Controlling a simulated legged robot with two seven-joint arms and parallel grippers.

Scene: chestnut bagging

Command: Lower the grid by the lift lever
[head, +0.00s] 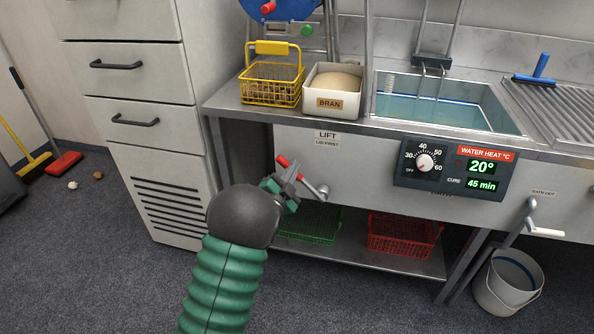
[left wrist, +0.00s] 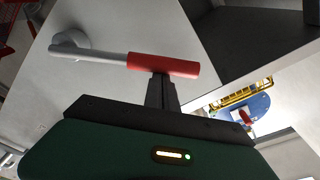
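The lift lever has a grey arm and a red handle (head: 283,161). It sticks out from the front panel of the steel bench, under the LIFT label (head: 327,135), slanting up and left from its pivot. My left gripper (head: 291,174) is at the red handle, with its fingers across it and apparently closed on it. In the left wrist view the red handle (left wrist: 164,65) lies across the ends of the narrow, close-set fingers (left wrist: 162,90). The grid (head: 430,85) in the water basin is only partly visible under its hanger rods. My right gripper is out of view.
A yellow basket (head: 272,84) and a white bran box (head: 332,91) stand on the bench above the lever. The heat panel (head: 455,167) is to the right. Green (head: 312,222) and red (head: 405,235) baskets sit on the shelf below. Drawers (head: 135,120) stand left.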

